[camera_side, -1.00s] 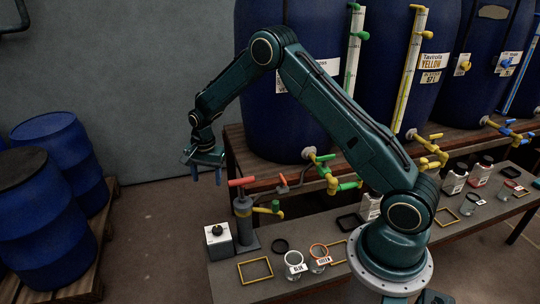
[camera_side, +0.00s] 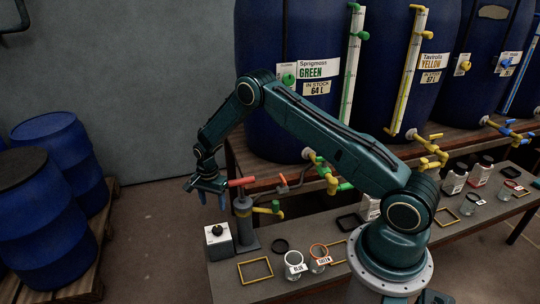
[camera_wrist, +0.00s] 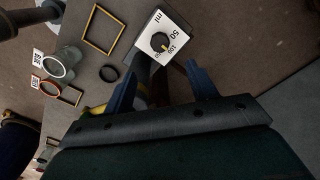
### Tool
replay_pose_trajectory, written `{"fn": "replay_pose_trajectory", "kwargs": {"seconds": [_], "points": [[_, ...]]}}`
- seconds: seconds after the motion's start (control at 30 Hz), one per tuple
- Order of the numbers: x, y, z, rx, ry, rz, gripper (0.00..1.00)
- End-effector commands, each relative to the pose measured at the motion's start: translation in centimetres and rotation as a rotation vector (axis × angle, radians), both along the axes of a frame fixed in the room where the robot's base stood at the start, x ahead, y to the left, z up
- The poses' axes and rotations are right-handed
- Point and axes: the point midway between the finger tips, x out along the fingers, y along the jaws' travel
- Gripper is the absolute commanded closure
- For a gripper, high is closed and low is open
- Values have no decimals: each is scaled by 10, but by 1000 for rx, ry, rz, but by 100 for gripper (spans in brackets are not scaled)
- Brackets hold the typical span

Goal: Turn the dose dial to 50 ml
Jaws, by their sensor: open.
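In the wrist view the dial's white face (camera_wrist: 178,33) carries the printed marks 50, 100 and ml around the black knob (camera_wrist: 160,41). A small yellowish mark shows at the knob's edge; its exact setting is too small to read. My gripper (camera_side: 211,199) is open and empty above the dial, apart from it. In the wrist view its two blue fingers (camera_wrist: 162,88) point toward the dial box.
A grey pump with a red handle (camera_side: 242,182) and a yellow spout stands right beside the dial, close to my gripper. Cups (camera_side: 294,262), black rings and yellow frames (camera_side: 255,270) lie on the bench. Large blue vats (camera_side: 290,130) stand behind; blue barrels (camera_side: 40,215) stand at left.

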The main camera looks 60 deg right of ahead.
Motion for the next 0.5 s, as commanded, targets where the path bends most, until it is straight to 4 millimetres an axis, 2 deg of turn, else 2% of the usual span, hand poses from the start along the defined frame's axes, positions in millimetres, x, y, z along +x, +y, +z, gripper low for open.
{"fn": "replay_pose_trajectory", "kwargs": {"seconds": [0.5], "points": [[-1, 0, -68, 1, 2, 1, 43]]}}
